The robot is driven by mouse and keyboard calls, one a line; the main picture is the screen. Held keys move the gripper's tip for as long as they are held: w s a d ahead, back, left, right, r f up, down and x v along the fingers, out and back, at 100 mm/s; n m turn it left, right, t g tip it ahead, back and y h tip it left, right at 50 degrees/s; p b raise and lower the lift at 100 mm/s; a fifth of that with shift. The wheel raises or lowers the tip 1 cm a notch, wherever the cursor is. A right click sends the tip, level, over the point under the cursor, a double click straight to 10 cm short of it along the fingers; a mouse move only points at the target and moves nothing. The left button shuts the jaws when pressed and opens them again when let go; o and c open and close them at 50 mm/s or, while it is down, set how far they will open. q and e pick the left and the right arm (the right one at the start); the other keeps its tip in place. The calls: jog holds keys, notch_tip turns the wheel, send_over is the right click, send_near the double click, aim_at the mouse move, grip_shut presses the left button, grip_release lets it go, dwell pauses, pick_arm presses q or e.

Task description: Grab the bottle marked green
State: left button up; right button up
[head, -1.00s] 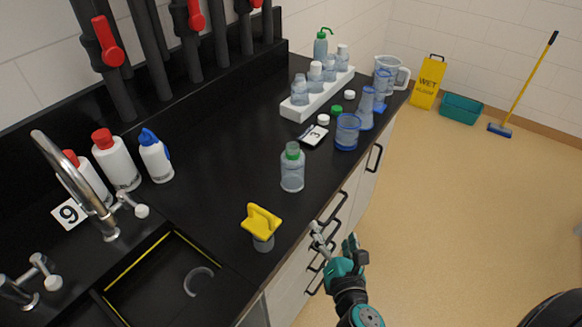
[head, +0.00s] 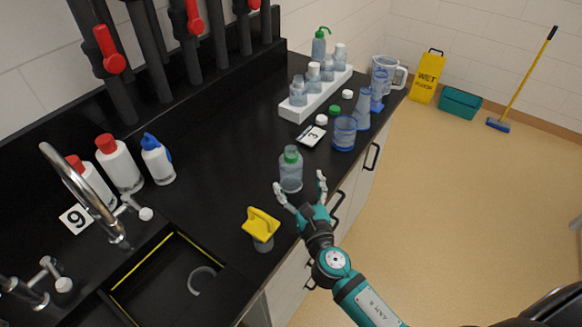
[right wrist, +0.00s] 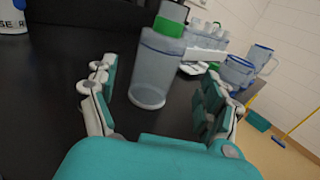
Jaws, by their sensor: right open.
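My right gripper (head: 301,183) is open and empty, just in front of the bottle on the side nearer me. In the right wrist view the bottle (right wrist: 158,70) stands upright beyond and between the spread fingers of the right gripper (right wrist: 157,95), apart from them. My left gripper is not in view.
A yellow-topped item (head: 262,225) stands close to the left of my right gripper, by the sink. A tall curved tap (head: 80,185) rises at left.

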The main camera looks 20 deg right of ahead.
aim_at(294, 178)
jog(key=w+p, duration=0.1)
jog(key=w, duration=0.5)
jog(key=shift+a, duration=0.1)
jog(key=shift+s, duration=0.15)
jog(key=shift+c, duration=0.9)
jog(key=c, duration=1.1)
jog(key=shift+o, duration=0.2)
jog(key=shift+r, duration=0.1)
